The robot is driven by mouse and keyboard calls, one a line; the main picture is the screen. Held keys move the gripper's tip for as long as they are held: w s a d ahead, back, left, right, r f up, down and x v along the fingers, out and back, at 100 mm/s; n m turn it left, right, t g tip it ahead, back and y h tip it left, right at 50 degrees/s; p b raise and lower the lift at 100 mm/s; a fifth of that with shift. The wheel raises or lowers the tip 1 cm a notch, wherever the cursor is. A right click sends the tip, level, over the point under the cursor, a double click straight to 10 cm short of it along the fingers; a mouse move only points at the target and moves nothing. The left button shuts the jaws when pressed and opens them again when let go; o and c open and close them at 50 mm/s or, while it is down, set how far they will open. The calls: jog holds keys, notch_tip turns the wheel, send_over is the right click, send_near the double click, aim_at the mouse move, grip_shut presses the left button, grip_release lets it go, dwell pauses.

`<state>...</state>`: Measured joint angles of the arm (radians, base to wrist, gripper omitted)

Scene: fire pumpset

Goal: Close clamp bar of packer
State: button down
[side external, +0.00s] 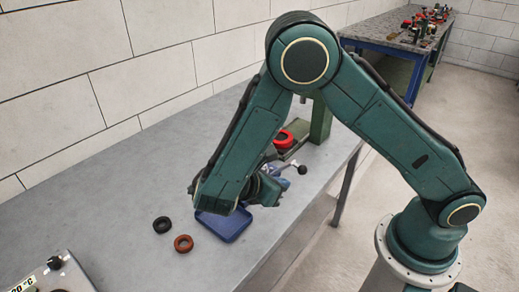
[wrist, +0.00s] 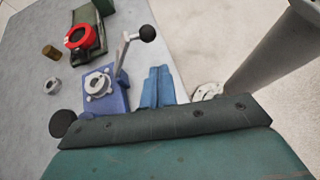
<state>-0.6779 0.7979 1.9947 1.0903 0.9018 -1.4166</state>
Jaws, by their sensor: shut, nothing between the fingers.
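In the wrist view a blue block fixture (wrist: 112,97), which looks like the packer, stands on the grey bench with a pale metal ring (wrist: 98,84) on its top. A silver bar (wrist: 123,52) with a black ball knob (wrist: 147,33) rises from its side and leans away from the ring, so it looks open. The knob (side external: 302,169) also shows in the side view, with the fixture mostly hidden behind my arm. My gripper (wrist: 158,72) shows two blue fingers close together, shut and empty, to the right of the fixture and apart from the bar.
A green stand (wrist: 91,25) with a red ring part (wrist: 81,38) is behind the fixture. A brown cylinder (wrist: 51,52) and a small metal ring (wrist: 52,86) lie left. The side view shows a blue tray (side external: 224,227), a black ring (side external: 162,225) and a red-brown ring (side external: 183,244).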

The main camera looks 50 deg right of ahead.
jog(key=shift+s+d+r+m+t+y, duration=0.55)
jog(key=shift+s+d+r+m+y, duration=0.5)
jog(key=shift+r+m+y, duration=1.6)
jog(key=shift+s+d+r+m+t+y, duration=0.8)
jog(key=shift+d+r+m, duration=0.75)
jog(key=shift+r, duration=2.35)
jog(key=s+r+m+t+y, duration=0.4)
jog(key=s+r+m, duration=0.3)
jog(key=s, duration=0.3)
jog(key=shift+s+a+r+t, duration=0.15)
jog(key=shift+a+r+t, duration=0.15)
jog(key=shift+r+t, duration=0.15)
